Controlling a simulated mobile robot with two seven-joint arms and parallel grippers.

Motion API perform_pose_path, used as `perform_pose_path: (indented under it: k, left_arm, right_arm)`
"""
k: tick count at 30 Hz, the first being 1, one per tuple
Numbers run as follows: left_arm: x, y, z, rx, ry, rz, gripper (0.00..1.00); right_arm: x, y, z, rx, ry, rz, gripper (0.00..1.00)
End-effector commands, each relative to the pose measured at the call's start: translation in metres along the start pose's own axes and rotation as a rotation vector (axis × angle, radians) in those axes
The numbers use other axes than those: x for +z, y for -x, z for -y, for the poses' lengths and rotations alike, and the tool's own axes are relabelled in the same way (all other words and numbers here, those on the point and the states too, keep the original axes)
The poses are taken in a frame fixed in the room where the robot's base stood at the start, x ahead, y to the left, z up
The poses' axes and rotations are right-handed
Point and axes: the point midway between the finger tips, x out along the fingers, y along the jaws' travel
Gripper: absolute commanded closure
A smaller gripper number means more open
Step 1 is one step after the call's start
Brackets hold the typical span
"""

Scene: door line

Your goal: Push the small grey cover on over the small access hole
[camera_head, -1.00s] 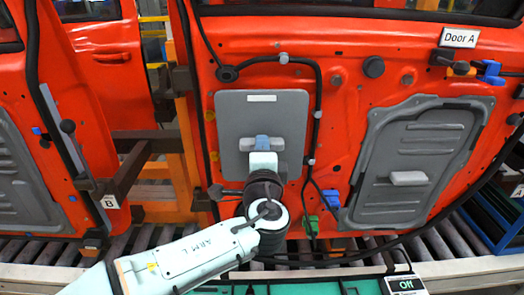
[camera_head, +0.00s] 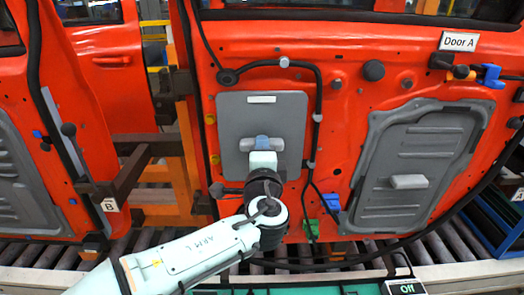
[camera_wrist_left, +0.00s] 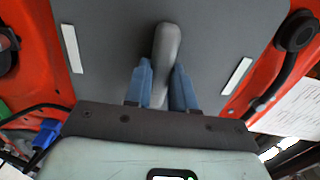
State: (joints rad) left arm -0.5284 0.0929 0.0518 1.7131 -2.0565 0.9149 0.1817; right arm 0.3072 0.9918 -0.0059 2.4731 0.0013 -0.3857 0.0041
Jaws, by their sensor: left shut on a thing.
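The small grey cover (camera_head: 235,118) is a flat rectangular panel with a white strip near its top edge. It stands upright in front of the left part of the red door marked Door A. My left gripper (camera_head: 262,143) is shut on the grey handle at the middle of the cover. In the left wrist view, the blue fingers of my left gripper (camera_wrist_left: 162,75) lie on either side of the handle (camera_wrist_left: 168,45). The small access hole is hidden behind the cover. I cannot tell whether the cover touches the door. My right gripper is not in view.
A black cable (camera_head: 317,100) runs over the top and down the right side of the cover. A larger grey panel (camera_head: 425,165) with a handle sits on the door to the right. Green (camera_head: 311,228) and blue (camera_head: 331,199) connectors hang below. A roller conveyor runs underneath.

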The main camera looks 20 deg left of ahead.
Motion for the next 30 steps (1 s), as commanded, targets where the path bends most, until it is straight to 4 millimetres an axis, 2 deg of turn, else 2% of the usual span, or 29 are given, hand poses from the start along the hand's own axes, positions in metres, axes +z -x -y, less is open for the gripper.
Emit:
perform_pose_path:
  k: [6,7,9,20,23,30]
  left_arm:
    - [0.0,0.0,0.001,-0.001,0.0,0.0,1.0]
    - [0.0,0.0,0.001,-0.001,0.0,0.0,0.66]
    - [0.0,0.0,0.001,-0.001,0.001,-0.001,0.46]
    - [0.0,0.005,0.0,-0.001,0.001,-0.001,0.46]
    - [-0.001,0.017,-0.001,-0.001,0.003,-0.004,0.46]
    - [0.0,0.069,-0.002,-0.002,0.003,-0.004,0.46]
  right_arm:
    - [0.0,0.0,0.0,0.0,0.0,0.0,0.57]
    - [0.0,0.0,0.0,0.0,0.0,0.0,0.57]
    - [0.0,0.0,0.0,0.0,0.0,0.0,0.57]
    - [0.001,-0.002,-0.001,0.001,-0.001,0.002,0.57]
    - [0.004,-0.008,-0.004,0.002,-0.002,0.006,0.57]
    - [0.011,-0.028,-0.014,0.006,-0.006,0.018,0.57]
